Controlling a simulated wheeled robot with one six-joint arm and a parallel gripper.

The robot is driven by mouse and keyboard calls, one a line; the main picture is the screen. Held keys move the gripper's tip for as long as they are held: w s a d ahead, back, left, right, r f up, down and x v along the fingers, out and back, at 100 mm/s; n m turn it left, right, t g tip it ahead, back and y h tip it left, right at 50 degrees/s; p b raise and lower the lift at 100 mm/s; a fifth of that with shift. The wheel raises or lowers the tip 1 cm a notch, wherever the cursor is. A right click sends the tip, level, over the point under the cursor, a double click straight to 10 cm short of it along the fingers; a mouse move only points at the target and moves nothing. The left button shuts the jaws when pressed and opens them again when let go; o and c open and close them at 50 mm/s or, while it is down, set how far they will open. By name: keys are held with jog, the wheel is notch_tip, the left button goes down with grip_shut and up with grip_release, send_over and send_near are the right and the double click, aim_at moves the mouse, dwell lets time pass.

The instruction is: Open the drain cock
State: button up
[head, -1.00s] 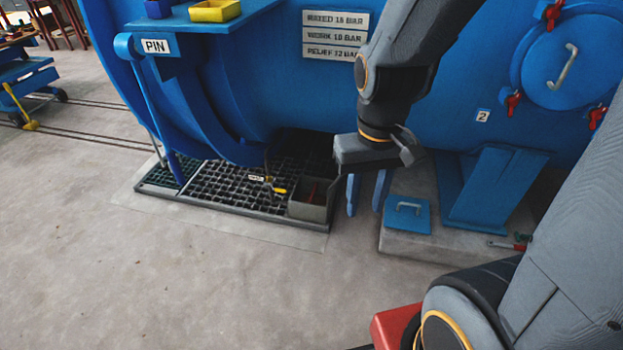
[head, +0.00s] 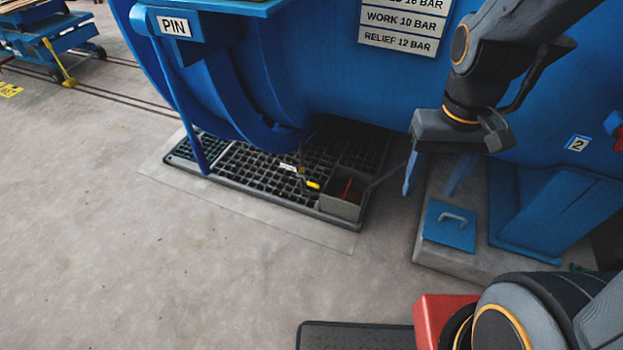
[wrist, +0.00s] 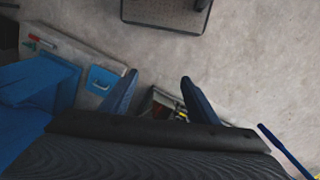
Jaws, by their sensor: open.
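The drain cock appears as a small valve with a yellow-tipped lever (head: 313,185), low over the floor grating (head: 245,175) under the blue vessel. A small white tag (head: 288,167) hangs beside it; its text is too small to read. My gripper (head: 434,180) is open and empty, its two blue fingers pointing down, to the right of the cock and apart from it. In the wrist view, my gripper (wrist: 159,82) shows both fingers spread. A small yellow patch, perhaps the lever, shows near the right finger there, partly hidden.
A grey open box (head: 343,205) with something red inside stands on the grating's right end, between cock and gripper. A blue lid with a handle (head: 450,225) lies on the concrete plinth at right. A blue post (head: 190,120) stands left.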

aim_at(313, 185)
jog(key=w+d+f+n+g+h+b, duration=0.1)
jog(key=w+f+n+h+b, duration=0.3)
jog(key=f+b, duration=0.4)
jog(key=w+d+f+n+g+h+b, duration=0.15)
jog(key=w+f+n+b, duration=0.35)
jog(key=f, duration=0.6)
jog(key=w+a+f+n+t+h+b, duration=0.2)
jog(key=w+f+n+t+h+b, duration=0.5)
jog(key=w+f+b, duration=0.5)
jog(key=w+a+f+n+t+b, duration=0.6)
jog(key=w+a+f+n+b, duration=0.35)
jog(key=w+a+f, duration=0.35)
jog(key=w+a+f+n+t+y+b, duration=0.2)
jog(key=a+f+n+t+y+b, duration=0.15)
jog(key=a+f, duration=0.3)
jog(key=w+a+f+n+t+y+b, duration=0.3)
jog(key=a+f+b, duration=0.25)
jog(key=a, duration=0.25)
jog(key=b+x, duration=0.2)
jog(key=x, duration=0.5)
jog(key=shift+w+d+f+b, duration=0.1)
jog(key=shift+d+f+b, duration=0.15)
jog(key=shift+b, duration=0.15)
